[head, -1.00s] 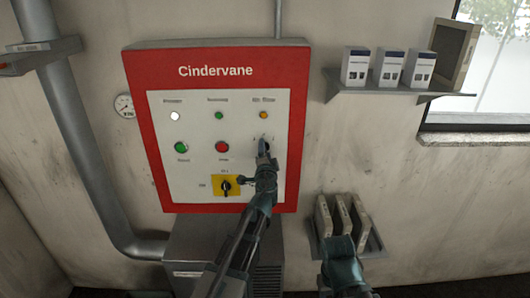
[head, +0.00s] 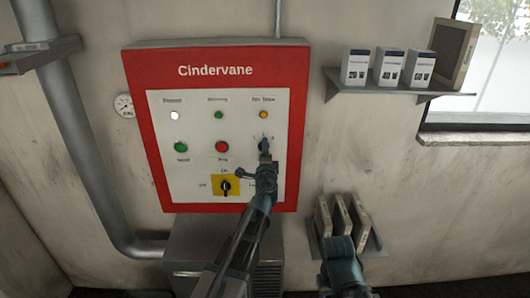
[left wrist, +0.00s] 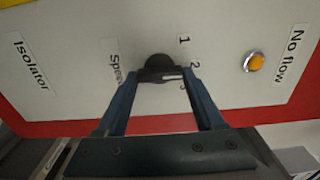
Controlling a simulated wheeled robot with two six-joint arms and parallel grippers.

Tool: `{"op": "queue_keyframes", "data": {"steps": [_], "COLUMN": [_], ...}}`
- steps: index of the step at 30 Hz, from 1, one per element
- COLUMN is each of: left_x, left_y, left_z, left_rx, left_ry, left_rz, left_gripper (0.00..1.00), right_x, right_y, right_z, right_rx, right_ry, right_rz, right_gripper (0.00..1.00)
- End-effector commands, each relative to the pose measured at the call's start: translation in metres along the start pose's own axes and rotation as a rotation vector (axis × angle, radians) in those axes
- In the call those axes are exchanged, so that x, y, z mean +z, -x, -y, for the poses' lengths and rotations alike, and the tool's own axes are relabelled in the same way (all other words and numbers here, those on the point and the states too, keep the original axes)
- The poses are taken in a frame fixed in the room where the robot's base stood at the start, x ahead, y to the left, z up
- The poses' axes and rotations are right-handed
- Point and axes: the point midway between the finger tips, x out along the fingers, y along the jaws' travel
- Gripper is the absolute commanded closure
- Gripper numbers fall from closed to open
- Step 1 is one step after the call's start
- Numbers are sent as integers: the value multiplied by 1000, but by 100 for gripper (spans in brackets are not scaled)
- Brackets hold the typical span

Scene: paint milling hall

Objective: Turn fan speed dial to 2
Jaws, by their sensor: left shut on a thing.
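The fan speed dial (left wrist: 157,62) is a dark round knob on the white panel face, with the numbers 1, 2 and 3 beside it. My left gripper (left wrist: 160,76) is shut on it, one finger on each side. The fingers hide part of the dial. A pale mark shows between the fingertips on the side toward 2 and 3, but I cannot tell which number it points at. In the head view my left gripper (head: 264,148) covers most of the dial. My right gripper (head: 341,246) is low at the right, apart from the panel, its jaws unclear.
The red-framed Cindervane panel (head: 140,120) carries an amber lamp (head: 263,115) above the dial, a red button (head: 222,146), a green button (head: 180,147) and a yellow isolator switch (head: 218,181). A small rack (head: 374,240) with grey slabs is near my right gripper.

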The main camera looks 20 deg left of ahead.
Motion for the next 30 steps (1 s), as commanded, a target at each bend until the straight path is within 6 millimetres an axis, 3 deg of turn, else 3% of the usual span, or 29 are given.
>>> {"op": "queue_keyframes", "data": {"steps": [5, 6, 10, 22, 30], "left_x": [-1, -1, 0, 0, 4], "left_y": [2, 2, 1, 5, 35], "left_z": [-1, -1, -1, 0, 0], "left_rx": [1, 1, 1, 0, 0], "left_ry": [4, 4, 4, 3, 3], "left_rz": [-2, -2, -1, -1, 1], "left_gripper": [86, 25, 1, 0, 0], "right_x": [0, 0, 0, 0, 0], "right_y": [-1, -1, 0, 0, 0], "right_z": [0, 0, 0, 0, 0], "right_rx": [0, 0, 0, 0, 0], "right_ry": [0, 0, 0, 0, 0], "right_rz": [0, 0, 0, 0, 0], "right_gripper": [50, 50, 50, 50, 50]}}
